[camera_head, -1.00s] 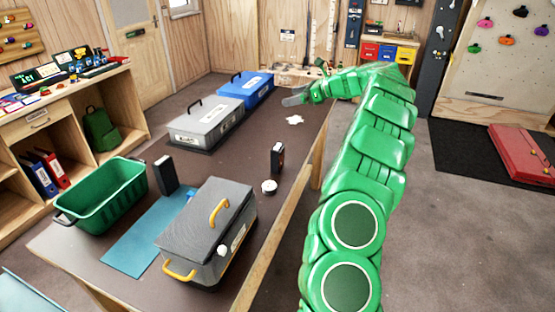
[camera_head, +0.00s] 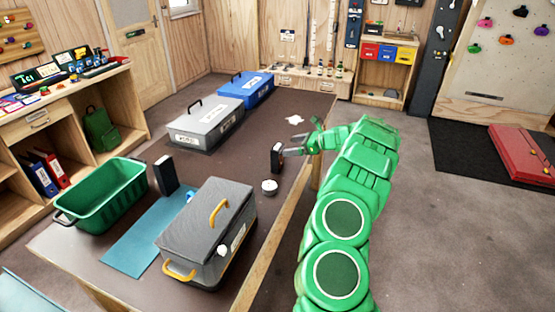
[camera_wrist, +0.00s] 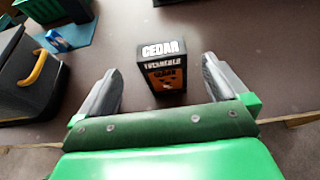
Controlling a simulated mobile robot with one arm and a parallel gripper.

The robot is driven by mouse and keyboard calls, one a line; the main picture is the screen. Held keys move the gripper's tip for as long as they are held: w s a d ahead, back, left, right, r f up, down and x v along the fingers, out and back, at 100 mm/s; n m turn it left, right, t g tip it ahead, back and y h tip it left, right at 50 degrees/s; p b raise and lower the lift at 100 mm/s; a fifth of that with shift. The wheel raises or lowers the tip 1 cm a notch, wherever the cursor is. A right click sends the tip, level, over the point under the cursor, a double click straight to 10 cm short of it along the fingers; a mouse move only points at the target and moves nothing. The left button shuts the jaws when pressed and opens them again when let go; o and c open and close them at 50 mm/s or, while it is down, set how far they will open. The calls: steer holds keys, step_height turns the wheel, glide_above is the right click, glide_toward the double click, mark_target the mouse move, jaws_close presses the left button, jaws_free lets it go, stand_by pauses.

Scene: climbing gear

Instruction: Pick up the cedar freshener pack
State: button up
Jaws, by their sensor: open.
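The cedar freshener pack (camera_wrist: 163,68) is a black and orange upright box with "CEDAR" in white on top. In the wrist view it stands on the dark tabletop, between and just beyond the fingertips of my gripper (camera_wrist: 159,76). The jaws are open and bare table shows between each finger and the pack, so I see no contact. In the head view the pack (camera_head: 277,157) stands near the table's right edge, with my gripper (camera_head: 292,149) close on its right side.
A white round tin or roll (camera_head: 269,187) sits in front of the pack. A grey case with yellow handles (camera_head: 205,235) stands nearer, beside a blue mat (camera_head: 140,240), a black box (camera_head: 165,175) and a green crate (camera_head: 105,193). Grey (camera_head: 205,128) and blue (camera_head: 246,88) cases stand farther back.

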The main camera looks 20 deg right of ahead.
mark_target(281, 155)
steer(key=shift+w+a+f, duration=0.8)
steer(key=shift+w+f, duration=0.05)
steer(key=shift+f, duration=0.3)
steer(key=shift+w+a+f, duration=0.75)
steer(key=shift+w+f, duration=0.1)
steer(key=shift+f, duration=0.3)
steer(key=shift+w+a+f, duration=0.8)
steer(key=shift+w+f, duration=0.05)
steer(key=shift+f, duration=0.3)
steer(key=shift+c, duration=0.3)
steer(key=c, duration=1)
